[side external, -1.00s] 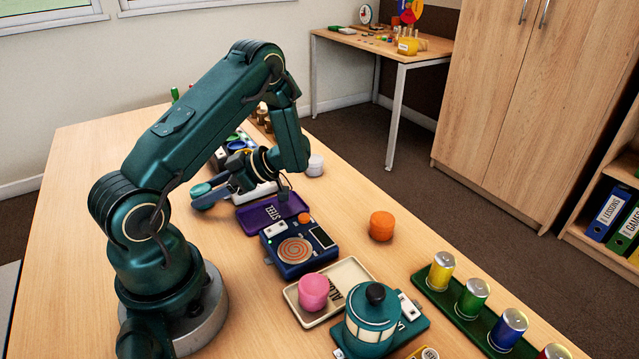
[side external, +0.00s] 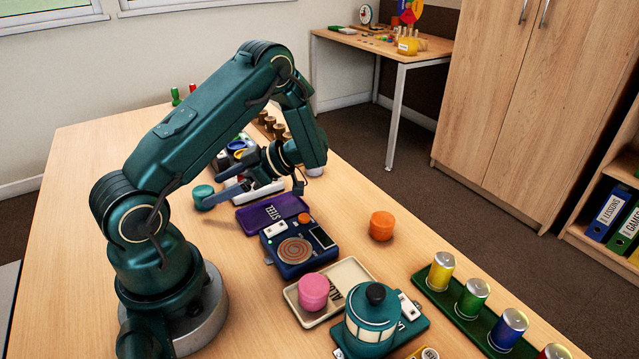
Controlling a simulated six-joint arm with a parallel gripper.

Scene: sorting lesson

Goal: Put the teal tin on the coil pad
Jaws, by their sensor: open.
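The teal tin (side external: 202,193) is a short round tin standing on the table left of the purple tray. My gripper (side external: 217,191) is open, its two fingers pointing left at the tin. The lower finger's tip reaches the tin's right front side; I cannot tell whether it touches. The coil pad (side external: 295,251) is a round copper spiral on a dark blue device, to the right of and nearer than the tin. Nothing lies on the coil.
The purple tray (side external: 262,221) marked STEEL is empty between tin and device. A cream tray (side external: 346,275) holds a pink tin (side external: 313,291). An orange tin (side external: 382,226) stands right of the device. A teal lantern-like pot (side external: 371,318) and a can rack (side external: 437,297) are at the front.

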